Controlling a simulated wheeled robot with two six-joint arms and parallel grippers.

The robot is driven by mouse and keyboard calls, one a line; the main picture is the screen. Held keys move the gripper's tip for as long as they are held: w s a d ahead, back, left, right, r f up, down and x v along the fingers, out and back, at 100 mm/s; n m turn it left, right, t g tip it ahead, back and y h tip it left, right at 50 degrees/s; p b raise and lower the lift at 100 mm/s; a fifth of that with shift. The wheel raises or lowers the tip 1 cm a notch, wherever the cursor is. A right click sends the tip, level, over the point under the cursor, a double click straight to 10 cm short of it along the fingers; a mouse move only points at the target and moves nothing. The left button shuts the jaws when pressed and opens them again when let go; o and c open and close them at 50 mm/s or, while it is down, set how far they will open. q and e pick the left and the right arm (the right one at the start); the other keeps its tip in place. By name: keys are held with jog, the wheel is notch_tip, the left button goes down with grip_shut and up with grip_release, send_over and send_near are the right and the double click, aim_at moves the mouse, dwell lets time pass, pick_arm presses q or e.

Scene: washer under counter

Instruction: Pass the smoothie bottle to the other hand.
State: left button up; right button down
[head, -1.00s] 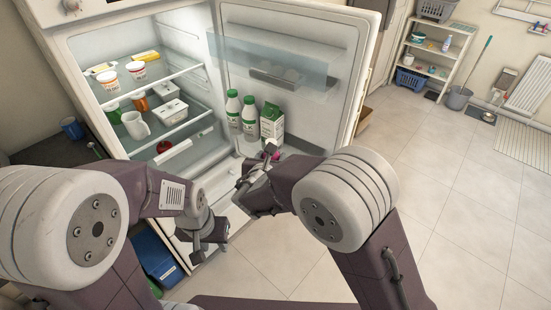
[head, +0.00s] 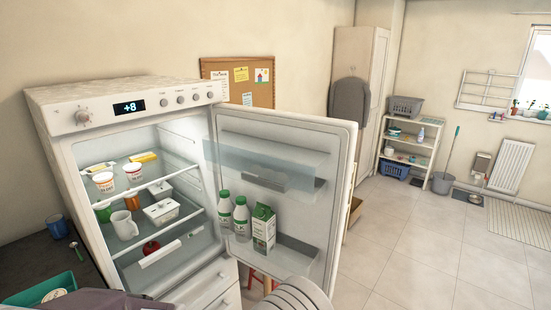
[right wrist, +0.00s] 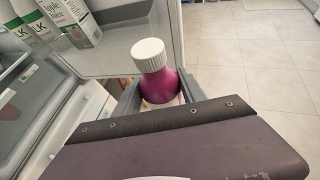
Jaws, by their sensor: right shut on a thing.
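The smoothie bottle (right wrist: 157,84), magenta with a white ribbed cap, shows in the right wrist view. My right gripper (right wrist: 157,92) is shut on it, with one finger on each side of the bottle below the cap. The bottle's lower part is hidden behind the gripper body. In the head view neither gripper shows; only parts of my arms appear at the bottom edge. The bottle is not visible in the head view.
The fridge (head: 132,95) stands open, with its door (head: 335,150) swung to the right. Milk bottles (head: 241,218) and a carton (head: 263,228) stand in the door shelf. Cups and tubs sit on the shelves. The tiled floor (head: 420,240) to the right is clear.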

jog(key=s+d+m+g+h, duration=0.2)
jog(key=s+d+m+h, duration=0.1)
jog(key=d, duration=0.3)
jog(key=s+d+f+m+g+h, duration=0.1)
jog(key=s+d+m+g+h, duration=0.1)
jog(key=s+d, duration=0.3)
jog(key=shift+s+d+m+h, duration=0.25)
jog(key=shift+d+m+h, duration=0.15)
jog(key=shift+d+m, duration=0.45)
